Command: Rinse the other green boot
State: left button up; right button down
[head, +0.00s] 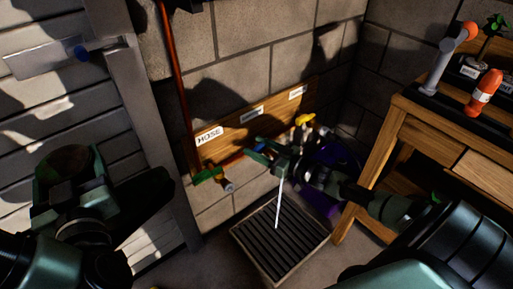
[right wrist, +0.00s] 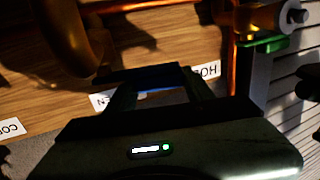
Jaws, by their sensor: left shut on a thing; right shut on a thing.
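My left gripper (head: 108,205) is at the lower left of the head view, shut on a dark, boot-like thing (head: 148,205). Shadow hides its colour and most of its outline. My right gripper (head: 266,156) is at the wall taps, shut on a blue tap handle. The blue handle (right wrist: 158,85) shows between its fingers in the right wrist view. A thin white stream of water (head: 279,205) falls from below that tap onto the floor drain grate (head: 238,232). The held thing is well left of the stream.
A wooden board on the wall carries labels, one reading HOSE (head: 209,135). A tap with a green handle (head: 207,175) is below it, and a yellow handle (head: 304,119) is further right. A purple thing (head: 322,203) is near the drain.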

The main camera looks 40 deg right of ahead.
pick_arm(q)
jog(key=shift+r, duration=0.1)
pick_arm(e)
jog(key=c, duration=0.6)
grip_release()
jog(key=shift+o, duration=0.2)
pick_arm(q)
notch_tip(320, 180, up, 3)
jog(key=p, duration=0.2)
jog(key=shift+p, duration=0.4)
pick_arm(e)
jog(key=v, duration=1.2)
